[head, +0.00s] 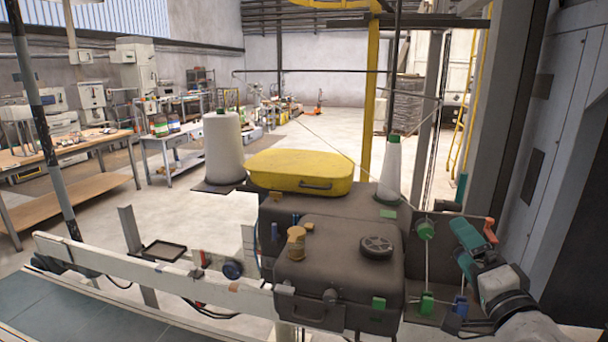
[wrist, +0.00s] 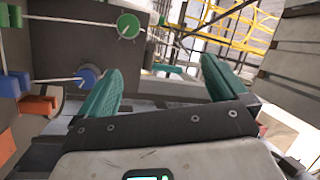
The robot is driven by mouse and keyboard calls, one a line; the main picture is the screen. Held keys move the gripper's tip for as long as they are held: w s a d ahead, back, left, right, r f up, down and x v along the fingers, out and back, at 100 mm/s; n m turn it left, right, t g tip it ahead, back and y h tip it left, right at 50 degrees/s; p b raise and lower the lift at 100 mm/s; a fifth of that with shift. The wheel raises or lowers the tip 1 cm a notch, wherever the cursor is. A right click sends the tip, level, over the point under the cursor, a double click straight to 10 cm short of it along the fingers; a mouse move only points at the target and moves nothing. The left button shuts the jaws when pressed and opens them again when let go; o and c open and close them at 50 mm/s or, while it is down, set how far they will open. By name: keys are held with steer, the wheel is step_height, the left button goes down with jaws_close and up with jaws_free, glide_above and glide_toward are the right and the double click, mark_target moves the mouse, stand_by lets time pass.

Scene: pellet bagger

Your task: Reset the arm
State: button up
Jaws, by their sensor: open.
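My arm reaches in from the lower right in the head view, with my gripper (head: 463,247) beside the right side of the dark sewing-head machine (head: 340,265). In the wrist view my gripper (wrist: 160,85) shows two green fingers spread apart with nothing between them. A green thread knob (head: 426,228) is just left of the fingers in the head view; it also shows in the wrist view (wrist: 128,25). A blue knob (wrist: 89,78) is left of the left finger in the wrist view. I see no contact between the fingers and these parts.
White thread runs past the knobs to a thread cone (head: 390,170). A second cone (head: 223,148) and a yellow cover (head: 300,171) stand behind the machine. A grey cabinet wall (head: 560,150) is close on the right. A conveyor (head: 90,310) lies at lower left.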

steer(key=s+a+f+n+g, duration=0.2)
steer(key=s+f+n+g, duration=0.3)
steer(key=f, duration=0.5)
steer(key=s+a+f+n+g, duration=0.1)
steer(key=s+f+n+g, duration=0.25)
steer(key=s+f, duration=0.5)
steer(key=s+a+f+n+g, duration=0.2)
steer(key=s+f+n+g, duration=0.35)
steer(key=s+f, duration=0.75)
steer(key=s+d+f+m+g+b, duration=0.1)
steer(key=s+f+g+b, duration=0.4)
steer(key=s+f+b, duration=0.5)
step_height(320, 180, down, 5)
steer(key=shift+s+d+r+m+h, duration=0.15)
steer(key=shift+s+d+m+h, duration=0.2)
steer(key=shift+s, duration=0.4)
